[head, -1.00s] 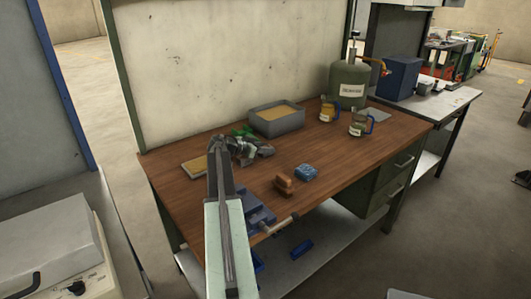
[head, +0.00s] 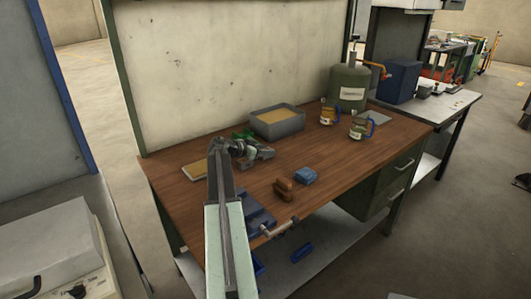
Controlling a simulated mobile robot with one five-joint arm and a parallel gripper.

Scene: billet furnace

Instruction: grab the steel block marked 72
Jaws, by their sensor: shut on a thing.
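My arm rises from the bottom centre over the wooden workbench (head: 330,165). My gripper (head: 252,154) is small in the picture, beyond the arm's upper end, low over the back left of the bench. It is shut on a small grey steel block (head: 263,153), only partly seen. Its marking cannot be read, so I cannot tell whether it is the 72. I cannot tell if the block touches the bench top. Something green (head: 243,134) shows just behind the gripper.
A grey sand-filled tray (head: 277,125) stands behind the gripper. A flat tan piece (head: 194,171) lies left. A brown brush-like item (head: 284,189), a blue cloth-like item (head: 306,176) and a blue vise (head: 259,212) lie nearer. Two jugs (head: 328,112) and a green canister (head: 350,90) stand right.

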